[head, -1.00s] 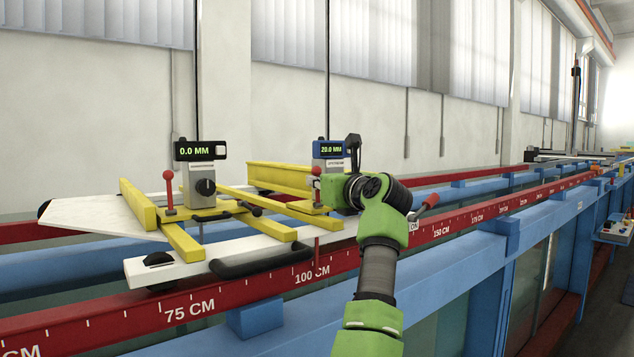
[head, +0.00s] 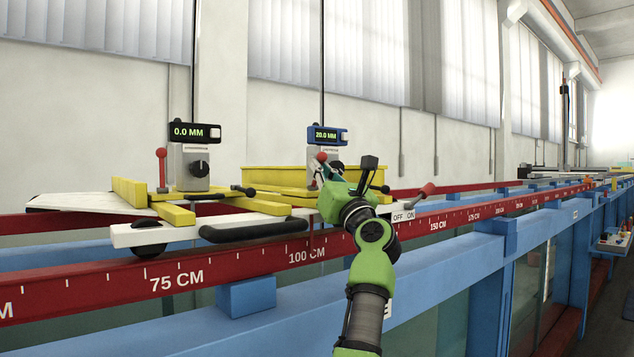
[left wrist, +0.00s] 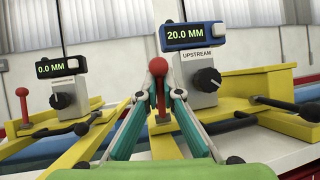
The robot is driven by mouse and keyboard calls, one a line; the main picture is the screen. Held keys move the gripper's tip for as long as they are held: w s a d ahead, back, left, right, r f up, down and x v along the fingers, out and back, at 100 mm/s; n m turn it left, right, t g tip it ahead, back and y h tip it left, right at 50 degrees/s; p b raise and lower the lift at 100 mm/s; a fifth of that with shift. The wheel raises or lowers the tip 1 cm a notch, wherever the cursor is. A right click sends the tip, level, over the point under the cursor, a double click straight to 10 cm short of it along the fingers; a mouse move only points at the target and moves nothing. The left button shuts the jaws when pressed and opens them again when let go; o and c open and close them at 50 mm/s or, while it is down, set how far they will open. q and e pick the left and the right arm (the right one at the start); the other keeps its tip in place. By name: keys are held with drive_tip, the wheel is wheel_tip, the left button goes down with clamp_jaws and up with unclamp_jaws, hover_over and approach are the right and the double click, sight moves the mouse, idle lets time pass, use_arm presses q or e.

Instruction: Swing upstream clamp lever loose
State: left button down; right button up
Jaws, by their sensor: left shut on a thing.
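The upstream clamp lever (left wrist: 157,67) has a red ball knob on a short stem. It stands about upright on a yellow carriage bar, beside the grey upstream gauge with the blue 20.0 MM display (left wrist: 196,35). In the head view the lever's red knob (head: 321,157) shows just above the fingertips. My left gripper (head: 325,170) is shut on the lever stem just below the knob. In the left wrist view its teal fingers (left wrist: 158,92) converge around the stem, hiding part of it. My right gripper is not in view.
A second gauge (head: 194,133) reading 0.0 MM stands to the left, with its own red-knobbed lever (head: 161,168). A black handle (head: 253,229) lies along the white carriage's front. A red scaled rail (head: 180,278) and blue flume beam run below.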

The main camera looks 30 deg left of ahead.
use_arm(q)
drive_tip(key=shift+s+d+r+t+y+b, duration=0.15)
drive_tip(key=shift+d+t+y+b, duration=0.15)
drive_tip(key=shift+t+b, duration=0.15)
drive_tip(key=c, duration=2.3)
unclamp_jaws()
drive_tip(key=shift+c, duration=0.2)
drive_tip(key=shift+o, duration=0.6)
drive_tip(key=shift+a, duration=0.1)
drive_tip(key=shift+s+d+f, duration=0.1)
drive_tip(key=shift+d+f, duration=0.2)
drive_tip(key=shift+f, duration=0.15)
drive_tip(key=v, duration=1.1)
drive_tip(key=shift+s, duration=0.1)
